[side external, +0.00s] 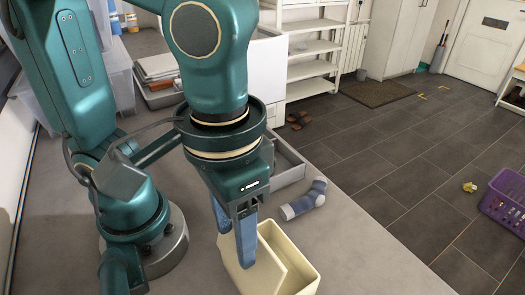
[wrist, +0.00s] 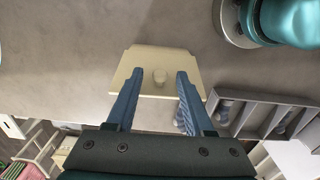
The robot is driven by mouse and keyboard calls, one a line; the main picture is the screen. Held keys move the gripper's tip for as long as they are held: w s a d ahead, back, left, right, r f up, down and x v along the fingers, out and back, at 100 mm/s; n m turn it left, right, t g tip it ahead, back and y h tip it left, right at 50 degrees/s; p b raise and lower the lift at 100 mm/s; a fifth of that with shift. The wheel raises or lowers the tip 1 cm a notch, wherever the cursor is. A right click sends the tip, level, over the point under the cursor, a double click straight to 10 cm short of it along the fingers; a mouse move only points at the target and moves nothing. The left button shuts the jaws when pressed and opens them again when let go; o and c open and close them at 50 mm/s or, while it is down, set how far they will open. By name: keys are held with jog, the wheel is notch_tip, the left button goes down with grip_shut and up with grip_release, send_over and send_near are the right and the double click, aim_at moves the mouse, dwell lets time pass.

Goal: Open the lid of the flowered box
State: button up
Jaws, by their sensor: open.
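A cream box (side external: 310,281) stands on the grey table at the lower middle of the side view, partly cut off by the lower edge. Its right part looks hollow, and a cream panel stands along its left side. I cannot tell whether this panel is the lid. No flowers show.
A blue-and-grey sock (side external: 303,201) lies on the table right of the box. A grey divided tray (side external: 291,170) stands behind it, also in the wrist view (wrist: 262,97). Books (side external: 157,68) lie in a container at the back left. Bare table lies left of the box.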

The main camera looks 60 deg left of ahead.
jog(key=shift+f, duration=0.15)
grip_shut()
dwell(1.4)
